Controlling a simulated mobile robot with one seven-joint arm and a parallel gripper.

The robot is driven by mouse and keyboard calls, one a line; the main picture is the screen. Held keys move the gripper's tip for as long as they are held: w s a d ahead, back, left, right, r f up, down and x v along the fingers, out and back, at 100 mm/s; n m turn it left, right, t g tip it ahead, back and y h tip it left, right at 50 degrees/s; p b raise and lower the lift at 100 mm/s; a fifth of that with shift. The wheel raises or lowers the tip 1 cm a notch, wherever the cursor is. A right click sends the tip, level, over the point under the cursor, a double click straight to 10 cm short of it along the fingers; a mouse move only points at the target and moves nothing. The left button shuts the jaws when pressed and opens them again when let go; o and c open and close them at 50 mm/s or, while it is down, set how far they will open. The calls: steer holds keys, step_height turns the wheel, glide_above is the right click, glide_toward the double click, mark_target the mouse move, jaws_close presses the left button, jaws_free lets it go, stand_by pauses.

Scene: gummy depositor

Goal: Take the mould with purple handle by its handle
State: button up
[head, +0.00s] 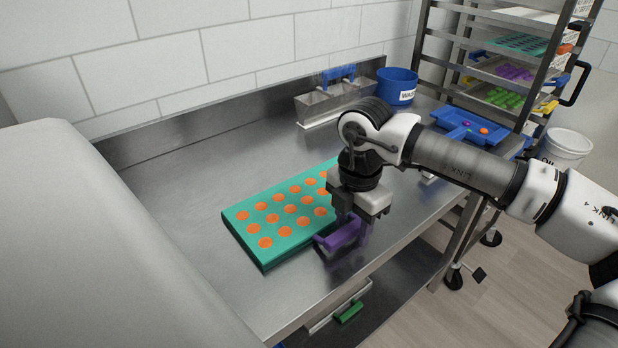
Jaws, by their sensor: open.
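The mould (250,232) is a teal slab with several rows of orange round cavities, lying flat on the steel table. Its purple handle (343,234) sticks out from the mould's right side, toward the table's front edge. My gripper (350,217) points down right above the handle. It is open, with its fingers at or just over the handle; I cannot tell whether they touch it. The gripper and wrist hide the mould's far right corner and part of the handle.
A steel hopper with a blue handle (338,75) and a blue waste bucket (396,87) stand at the back. A blue tray (457,127) lies at the right. A rack (421,50) with moulds and a white bucket (567,147) stand beyond. A large grey body (85,250) fills the left.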

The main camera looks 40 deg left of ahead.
steer(key=shift+f, duration=0.95)
steer(key=shift+c, duration=0.2)
jaws_close()
